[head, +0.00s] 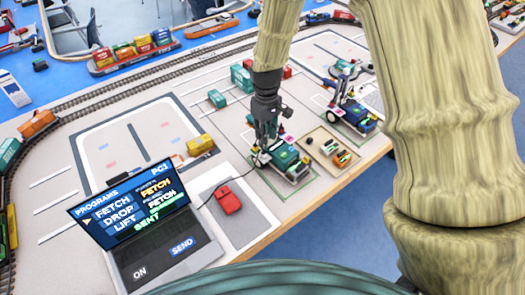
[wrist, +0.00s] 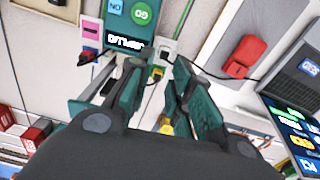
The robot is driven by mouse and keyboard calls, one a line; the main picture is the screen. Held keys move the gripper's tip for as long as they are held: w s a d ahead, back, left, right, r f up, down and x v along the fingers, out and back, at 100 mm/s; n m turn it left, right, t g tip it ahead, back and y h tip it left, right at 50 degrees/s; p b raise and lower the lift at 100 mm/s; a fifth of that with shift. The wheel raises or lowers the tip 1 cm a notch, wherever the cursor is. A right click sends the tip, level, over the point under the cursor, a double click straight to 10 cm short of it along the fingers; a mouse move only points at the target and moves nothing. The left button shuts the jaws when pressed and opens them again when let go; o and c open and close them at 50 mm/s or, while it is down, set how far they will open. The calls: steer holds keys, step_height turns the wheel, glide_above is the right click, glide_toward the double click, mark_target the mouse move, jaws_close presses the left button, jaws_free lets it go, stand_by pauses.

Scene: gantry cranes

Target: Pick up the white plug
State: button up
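The white plug (wrist: 168,49) shows in the wrist view at the front edge of a teal crane unit (wrist: 131,22), with a thin black cable running right from it toward the laptop. In the head view the plug (head: 262,158) is a small pale spot just below my gripper (head: 265,143). In the wrist view my gripper (wrist: 157,78) has its two teal-padded fingers apart, with the plug just beyond their tips, nearer the right finger. Nothing is clearly held. I cannot tell whether the plug is seated in a socket.
A laptop (head: 150,225) and red mouse (head: 228,200) are at the front left. A wooden tray (head: 317,142) and second crane (head: 353,112) stand to the right, near the table edge.

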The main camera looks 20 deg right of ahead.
mark_target(264, 152)
steer(key=f, duration=0.1)
steer(key=a+f+p, duration=0.1)
steer(key=f, duration=0.1)
steer(key=shift+w+f, duration=0.15)
steer(key=shift+f, duration=0.15)
steer(key=shift+s+d+f, duration=0.15)
steer(key=shift+s+f, duration=0.05)
steer(key=shift+f, duration=0.15)
step_height(264, 152, down, 3)
steer(key=shift+r+p, duration=0.15)
steer(key=shift+p, duration=0.95)
steer(key=shift+f+p, duration=0.3)
steer(key=shift+f, duration=0.85)
steer(key=shift+c, duration=0.2)
jaws_close()
